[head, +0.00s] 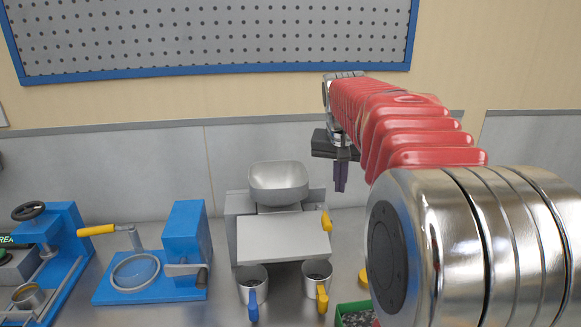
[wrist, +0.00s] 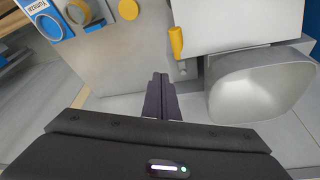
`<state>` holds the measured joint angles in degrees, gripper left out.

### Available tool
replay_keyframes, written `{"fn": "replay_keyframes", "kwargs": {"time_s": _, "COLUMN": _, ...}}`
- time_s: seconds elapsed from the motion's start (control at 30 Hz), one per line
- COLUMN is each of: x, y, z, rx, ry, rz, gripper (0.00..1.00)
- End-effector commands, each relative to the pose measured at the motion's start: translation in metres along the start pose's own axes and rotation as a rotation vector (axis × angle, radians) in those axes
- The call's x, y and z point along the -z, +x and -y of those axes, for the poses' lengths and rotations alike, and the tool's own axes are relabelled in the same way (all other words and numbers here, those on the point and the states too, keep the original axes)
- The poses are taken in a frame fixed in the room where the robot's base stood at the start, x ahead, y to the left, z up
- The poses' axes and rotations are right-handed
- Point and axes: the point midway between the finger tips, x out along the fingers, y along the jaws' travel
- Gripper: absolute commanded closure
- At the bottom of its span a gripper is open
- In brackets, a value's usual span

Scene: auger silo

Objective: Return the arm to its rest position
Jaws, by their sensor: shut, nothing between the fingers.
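My gripper (head: 341,178) hangs fingers-down from the end of my red and silver arm, above and to the right of the grey machine with the hopper (head: 278,184). Its two dark fingers are together with nothing between them. In the wrist view the closed fingers (wrist: 160,84) point over the bench, beside the hopper (wrist: 258,88). The gripper looks apart from the machine and the bench. My arm hides part of the bench and wall at the right.
Two metal cups, one with a blue handle (head: 253,305) and one with a yellow handle (head: 322,298), stand before the machine. A blue device with a yellow lever (head: 97,230) stands left. A green-edged tray (head: 352,315) is at the front. A pegboard (head: 210,38) hangs behind.

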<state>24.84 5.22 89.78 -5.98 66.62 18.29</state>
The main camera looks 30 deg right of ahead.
Motion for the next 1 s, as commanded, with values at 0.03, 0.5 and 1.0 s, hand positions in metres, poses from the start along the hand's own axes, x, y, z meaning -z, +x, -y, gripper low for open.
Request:
{"fn": "replay_keyframes", "kwargs": {"time_s": 0.03, "x": 0.0, "y": 0.0, "z": 0.0, "rx": 0.0, "ry": 0.0, "rz": 0.0, "gripper": 1.0}}
{"fn": "replay_keyframes", "kwargs": {"time_s": 0.5, "x": -0.033, "y": 0.03, "z": 0.002, "rx": 0.017, "ry": -0.118, "rz": 0.028, "gripper": 1.0}}
{"fn": "replay_keyframes", "kwargs": {"time_s": 1.0, "x": -0.172, "y": 0.021, "z": 0.028, "rx": 0.105, "ry": -0.36, "rz": 0.017, "gripper": 1.0}}
